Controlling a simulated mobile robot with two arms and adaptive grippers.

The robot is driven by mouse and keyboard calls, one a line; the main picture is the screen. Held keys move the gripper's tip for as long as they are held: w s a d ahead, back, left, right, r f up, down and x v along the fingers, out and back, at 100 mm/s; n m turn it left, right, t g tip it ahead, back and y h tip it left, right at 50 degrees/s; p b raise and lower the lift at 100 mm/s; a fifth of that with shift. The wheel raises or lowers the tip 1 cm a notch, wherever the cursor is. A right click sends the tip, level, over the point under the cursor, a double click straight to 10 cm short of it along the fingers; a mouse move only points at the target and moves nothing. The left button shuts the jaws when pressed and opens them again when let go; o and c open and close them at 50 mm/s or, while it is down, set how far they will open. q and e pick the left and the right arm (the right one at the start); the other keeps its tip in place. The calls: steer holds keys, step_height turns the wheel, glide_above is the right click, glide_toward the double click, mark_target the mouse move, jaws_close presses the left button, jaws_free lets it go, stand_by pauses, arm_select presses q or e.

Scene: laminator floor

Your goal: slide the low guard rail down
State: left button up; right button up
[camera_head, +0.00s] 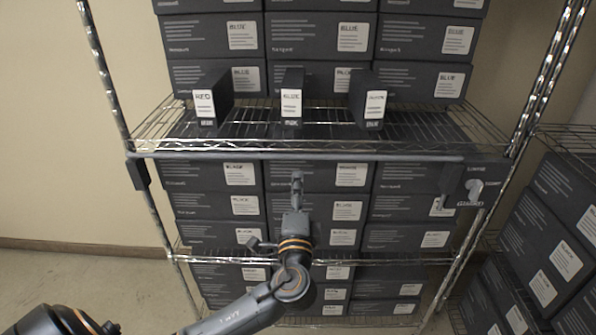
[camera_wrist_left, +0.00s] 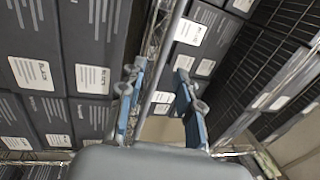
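The guard rail (camera_head: 350,157) is a thin grey bar across the front of the middle wire shelf. It runs level between a dark left bracket (camera_head: 138,172) and a right-hand bracket plate with a pale knob (camera_head: 475,187). My left gripper (camera_head: 297,176) points upward just below the middle of the rail, in front of the lower boxes. In the left wrist view my left gripper (camera_wrist_left: 158,88) has its fingers apart. A grey bar, apparently the rail (camera_wrist_left: 166,50), runs lengthwise through the gap; I cannot tell whether it lies between the fingers or beyond them. My right gripper is out of view.
Three narrow dark boxes, the middle one (camera_head: 291,97) among them, stand at the front of the middle shelf (camera_head: 240,128). Larger labelled boxes fill the levels above and below. Another rack (camera_head: 570,135) stands close at right. Floor (camera_head: 70,275) at left is clear.

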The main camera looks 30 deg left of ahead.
arm_select(q)
steer(key=v, duration=0.2)
steer(key=shift+s+d, duration=0.15)
steer(key=shift+s, duration=0.15)
steer(key=shift+f, duration=0.1)
step_height(320, 180, down, 25)
steer(key=w+g+h, duration=0.1)
steer(key=g+h, duration=0.3)
steer(key=g, duration=0.1)
steer(key=s+f+g+h, duration=0.15)
steer(key=s+f, duration=0.25)
steer(key=f, duration=0.5)
steer(key=s+f+g+h, duration=0.15)
steer(key=s+f, duration=0.25)
steer(key=f, duration=0.4)
steer(key=s+d+f+n+g+h, duration=0.1)
steer(key=s+f+n+g, duration=0.1)
steer(key=s+f, duration=0.45)
steer(key=s+d+f+n+g, duration=0.2)
steer(key=s+f+g, duration=0.1)
steer(key=s+f, duration=0.4)
steer(key=s+d+f+n+g+h, duration=0.1)
steer(key=s+f, duration=0.4)
steer(key=s, duration=0.6)
steer(key=s+d+f+n+g+h, duration=0.1)
steer(key=s+f+n, duration=0.3)
steer(key=s, duration=0.7)
steer(key=shift+s+d+f+g, duration=0.35)
steer(key=shift+d+f+g, duration=0.15)
steer(key=shift+d+g, duration=0.3)
